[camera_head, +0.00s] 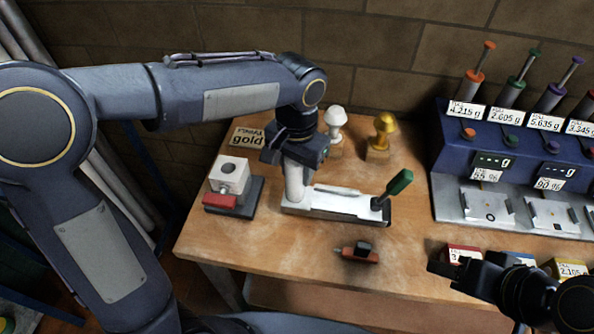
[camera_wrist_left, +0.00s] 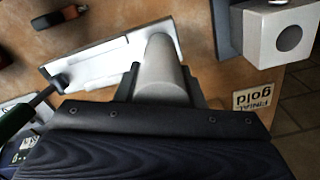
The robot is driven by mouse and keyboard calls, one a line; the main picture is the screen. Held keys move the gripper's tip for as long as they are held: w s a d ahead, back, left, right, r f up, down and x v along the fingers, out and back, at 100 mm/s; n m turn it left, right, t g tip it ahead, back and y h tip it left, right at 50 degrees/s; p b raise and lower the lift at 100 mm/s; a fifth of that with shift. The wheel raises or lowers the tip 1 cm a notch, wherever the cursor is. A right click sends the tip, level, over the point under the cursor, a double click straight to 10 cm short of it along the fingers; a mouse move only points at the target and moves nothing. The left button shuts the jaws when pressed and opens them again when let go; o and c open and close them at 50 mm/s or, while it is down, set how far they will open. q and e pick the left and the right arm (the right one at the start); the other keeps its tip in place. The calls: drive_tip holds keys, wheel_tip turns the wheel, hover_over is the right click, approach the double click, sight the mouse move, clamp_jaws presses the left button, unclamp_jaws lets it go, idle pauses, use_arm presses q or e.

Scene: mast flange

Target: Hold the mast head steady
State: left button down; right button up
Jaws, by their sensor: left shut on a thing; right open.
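The mast (camera_head: 296,183) is a short light-grey cylinder standing upright at the left end of a white base plate (camera_head: 335,203). My left gripper (camera_head: 295,160) reaches down over it from above and is shut on its upper part. In the left wrist view the two dark fingers flank the grey mast (camera_wrist_left: 160,72), and the gripper body hides its top. A green-handled lever (camera_head: 399,183) rises tilted from the right end of the plate. My right gripper (camera_head: 470,268) is open and empty over the front right of the table, apart from the mast.
A white block with a round hole (camera_head: 229,174) and a red clamp part (camera_head: 220,201) stand at the left. White (camera_head: 335,118) and gold (camera_head: 382,130) knobs stand behind. A red-black tool (camera_head: 357,253) lies in front. A blue dispenser rack (camera_head: 520,135) fills the right.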

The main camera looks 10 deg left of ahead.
use_arm(q)
drive_tip(key=w+f, duration=0.4)
drive_tip(key=shift+w+a+b, duration=0.25)
drive_tip(key=shift+a+b, duration=0.2)
use_arm(e)
drive_tip(key=shift+f, duration=0.55)
use_arm(q)
drive_tip(key=shift+f, duration=0.3)
use_arm(e)
drive_tip(key=shift+f, duration=0.15)
idle(0.3)
drive_tip(key=m+g+y, duration=0.6)
drive_tip(key=m+y, duration=0.2)
drive_tip(key=m, duration=0.1)
approach(391, 191)
drive_tip(key=s+f, duration=0.4)
drive_tip(key=s, duration=0.1)
drive_tip(key=w+d+f+m+y, duration=0.2)
drive_tip(key=w+f+m+y, duration=0.2)
drive_tip(key=w+m+y, duration=0.45)
drive_tip(key=w+a+n+h, duration=0.1)
drive_tip(key=a+h, duration=0.1)
drive_tip(key=a, duration=1)
drive_tip(key=shift+w, duration=0.4)
drive_tip(key=shift+r, duration=0.15)
drive_tip(key=shift+c, duration=0.4)
clamp_jaws()
